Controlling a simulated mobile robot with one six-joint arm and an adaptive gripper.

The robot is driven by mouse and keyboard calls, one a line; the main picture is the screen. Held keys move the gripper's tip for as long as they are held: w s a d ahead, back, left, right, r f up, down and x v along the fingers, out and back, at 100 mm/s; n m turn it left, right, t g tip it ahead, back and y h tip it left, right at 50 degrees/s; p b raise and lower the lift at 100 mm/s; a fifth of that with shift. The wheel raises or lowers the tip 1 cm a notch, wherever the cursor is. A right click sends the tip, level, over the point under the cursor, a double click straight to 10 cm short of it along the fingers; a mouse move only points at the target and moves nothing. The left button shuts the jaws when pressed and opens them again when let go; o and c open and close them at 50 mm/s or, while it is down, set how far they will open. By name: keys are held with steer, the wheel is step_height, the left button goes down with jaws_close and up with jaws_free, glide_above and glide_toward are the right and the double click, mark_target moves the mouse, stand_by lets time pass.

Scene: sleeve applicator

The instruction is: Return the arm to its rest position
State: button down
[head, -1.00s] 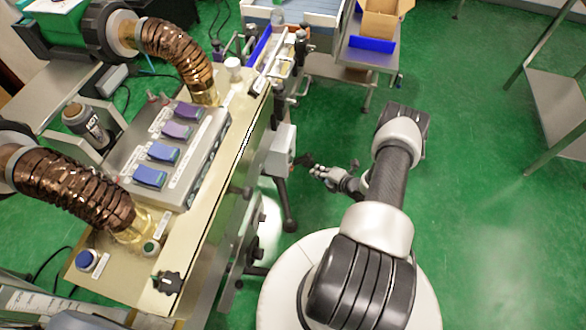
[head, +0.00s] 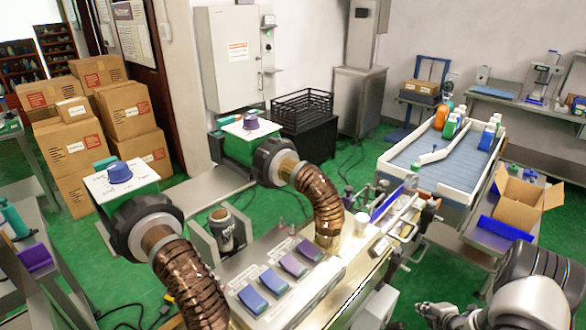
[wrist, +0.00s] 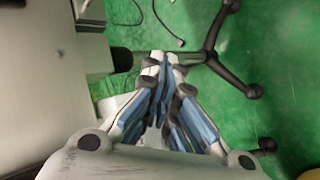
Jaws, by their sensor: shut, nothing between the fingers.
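My gripper (wrist: 164,70) shows in the wrist view with its fingertips together and nothing between them. It hangs above the green floor, beside a grey surface on the left of that view. In the head view my gripper (head: 437,312) is at the bottom edge, right of the sleeve applicator (head: 350,272), apart from it as far as I can see. My dark and white arm (head: 540,290) fills the bottom right corner and is cut off by the frame.
The applicator carries ribbed copper hoses (head: 318,200) and a row of purple and blue rocker switches (head: 270,280). A conveyor (head: 425,160) with bottles and an open cardboard box (head: 518,205) stand behind my arm. A black chair base (wrist: 215,60) stands on the floor near my gripper.

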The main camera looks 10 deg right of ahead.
steer(key=w+a+r+m+g+h, duration=0.1)
steer(key=w+a+r+m, duration=0.1)
steer(key=r, duration=0.8)
steer(key=w+a+r+m+h, duration=0.1)
steer(key=w+r+m, duration=0.2)
steer(key=r, duration=0.8)
steer(key=s+a+r+m+g+h, duration=0.1)
steer(key=s+a+r+m, duration=0.2)
steer(key=a+r, duration=0.3)
steer(key=s+a+r+m, duration=0.2)
steer(key=a+r, duration=0.3)
steer(key=r, duration=0.4)
steer(key=s+a+r+m+g+y, duration=0.15)
steer(key=s+a+r+m, duration=0.5)
steer(key=s+a, duration=0.65)
steer(key=s+a+y, duration=0.1)
steer(key=s+a, duration=0.2)
steer(key=s, duration=0.3)
steer(key=s+a+m+g+y, duration=0.1)
steer(key=s+a, duration=0.3)
steer(key=s, duration=0.3)
steer(key=shift+s+a+f, duration=0.2)
steer(key=shift+a+f, duration=0.1)
steer(key=shift+f, duration=0.15)
steer(key=shift+m, duration=0.25)
